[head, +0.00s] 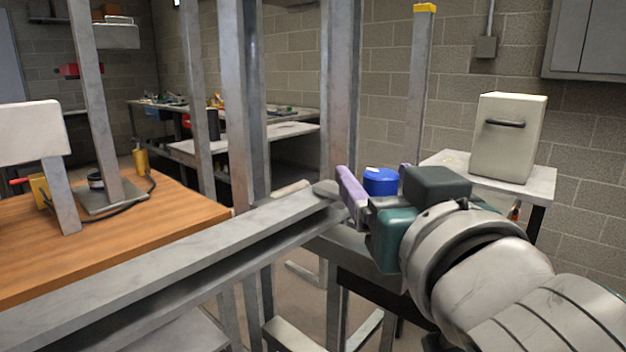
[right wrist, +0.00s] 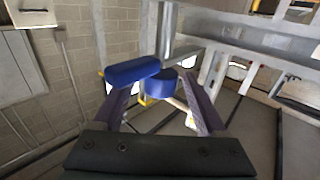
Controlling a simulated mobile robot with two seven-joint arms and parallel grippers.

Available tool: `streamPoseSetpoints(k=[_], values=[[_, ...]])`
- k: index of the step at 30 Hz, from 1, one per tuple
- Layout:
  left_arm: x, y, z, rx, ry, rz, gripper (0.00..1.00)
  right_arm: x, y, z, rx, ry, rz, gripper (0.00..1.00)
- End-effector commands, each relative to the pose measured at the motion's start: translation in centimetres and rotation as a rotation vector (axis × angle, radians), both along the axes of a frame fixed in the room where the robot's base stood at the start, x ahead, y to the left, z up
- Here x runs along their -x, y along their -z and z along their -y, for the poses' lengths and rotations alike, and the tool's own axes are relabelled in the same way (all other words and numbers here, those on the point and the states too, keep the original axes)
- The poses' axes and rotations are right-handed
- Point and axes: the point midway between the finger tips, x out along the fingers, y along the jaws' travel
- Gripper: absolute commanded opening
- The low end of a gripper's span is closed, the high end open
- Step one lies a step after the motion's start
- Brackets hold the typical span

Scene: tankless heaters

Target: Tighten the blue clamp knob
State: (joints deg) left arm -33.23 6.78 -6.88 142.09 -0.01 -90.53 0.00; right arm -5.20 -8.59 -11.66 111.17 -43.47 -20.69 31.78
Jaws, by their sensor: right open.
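The blue clamp knob (head: 380,181) shows in the head view just beyond the purple fingers of my right gripper (head: 375,178), near the end of a grey metal beam (head: 170,238). In the right wrist view the knob has a flat blue top piece (right wrist: 132,71) and a round blue body (right wrist: 164,84). My right gripper (right wrist: 163,105) is open, with one finger on each side of the knob. I cannot tell whether either finger touches it. My left gripper is not in view.
Grey upright posts (head: 340,90) stand close behind the beam. A wooden-topped table (head: 150,215) is at left. A cream box with a dark handle (head: 508,138) stands on a white table (head: 545,180) at right. A workbench (head: 290,130) is at the back.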

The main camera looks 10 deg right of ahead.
Motion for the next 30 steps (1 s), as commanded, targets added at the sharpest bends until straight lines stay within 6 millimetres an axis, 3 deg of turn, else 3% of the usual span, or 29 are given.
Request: streamPoseSetpoints(k=[5, 12, 18, 30], values=[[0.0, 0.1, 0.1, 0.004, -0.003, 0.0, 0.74, 1.7, 0.2, -0.1, -0.003, -0.001, -0.003, 0.74], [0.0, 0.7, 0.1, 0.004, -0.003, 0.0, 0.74, 6.2, 0.3, -0.4, -0.003, 0.0, -0.004, 0.74], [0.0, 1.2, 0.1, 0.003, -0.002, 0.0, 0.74, 8.8, 0.2, -0.5, -0.002, 0.0, -0.003, 0.74], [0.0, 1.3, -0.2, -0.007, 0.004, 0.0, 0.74, 9.9, 0.0, -0.6, 0.0, 0.0, 0.001, 0.74]])
